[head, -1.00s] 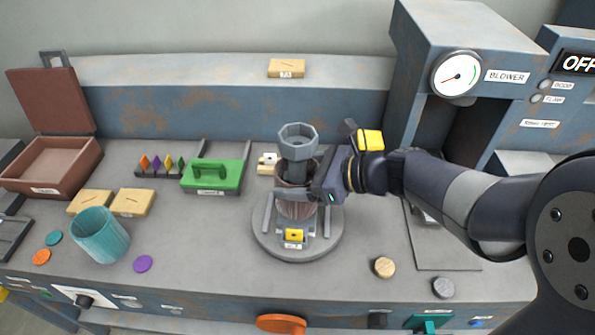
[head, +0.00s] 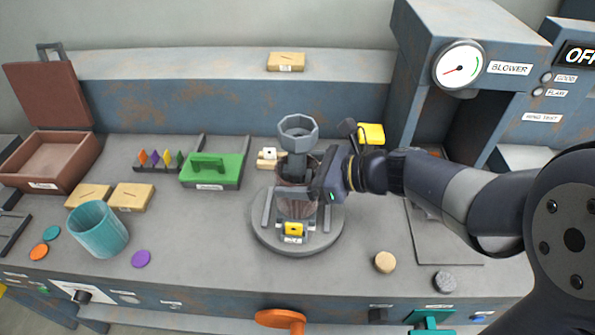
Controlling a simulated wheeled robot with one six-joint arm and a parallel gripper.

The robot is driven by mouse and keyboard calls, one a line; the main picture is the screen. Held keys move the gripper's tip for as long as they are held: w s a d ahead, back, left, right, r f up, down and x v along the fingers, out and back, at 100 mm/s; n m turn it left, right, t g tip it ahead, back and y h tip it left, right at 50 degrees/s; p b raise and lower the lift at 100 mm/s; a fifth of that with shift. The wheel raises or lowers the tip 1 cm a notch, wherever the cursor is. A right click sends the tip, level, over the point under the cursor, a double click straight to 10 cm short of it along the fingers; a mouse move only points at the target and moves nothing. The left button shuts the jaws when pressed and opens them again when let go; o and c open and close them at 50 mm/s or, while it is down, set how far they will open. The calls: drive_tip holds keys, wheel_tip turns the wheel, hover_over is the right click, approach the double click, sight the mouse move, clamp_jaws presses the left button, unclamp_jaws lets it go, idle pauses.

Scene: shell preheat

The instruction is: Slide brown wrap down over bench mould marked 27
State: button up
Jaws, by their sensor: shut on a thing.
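The brown wrap (head: 297,208) is a ribbed sleeve around the grey bench mould (head: 298,135), whose octagonal top and narrower neck stand up out of it. The mould stands upright on a round grey base (head: 262,232) at the middle of the bench. My gripper (head: 318,185) is shut on the wrap's right side near its upper rim, and partly hides it. The wrap's lower end is close to the base, between grey uprights; I cannot tell if it touches. A yellow block with a small label (head: 293,231) is at the base's front. The number on that label is too small to read.
A green block with a handle (head: 212,170), a teal cup (head: 98,230) and an open brown box (head: 45,165) stand left. A grey blower housing (head: 450,60) rises behind my arm. The bench just left of the base is clear.

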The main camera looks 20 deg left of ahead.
drive_tip(key=o, duration=1)
drive_tip(key=v, duration=1)
drive_tip(key=shift+d+r+p, duration=0.2)
drive_tip(key=shift+d+p, duration=0.15)
drive_tip(key=shift+a, duration=0.1)
drive_tip(key=b+x, duration=0.1)
drive_tip(key=x, duration=1)
drive_tip(key=shift+f, duration=0.2)
drive_tip(key=shift+r+p, duration=0.45)
drive_tip(key=shift+r, duration=0.25)
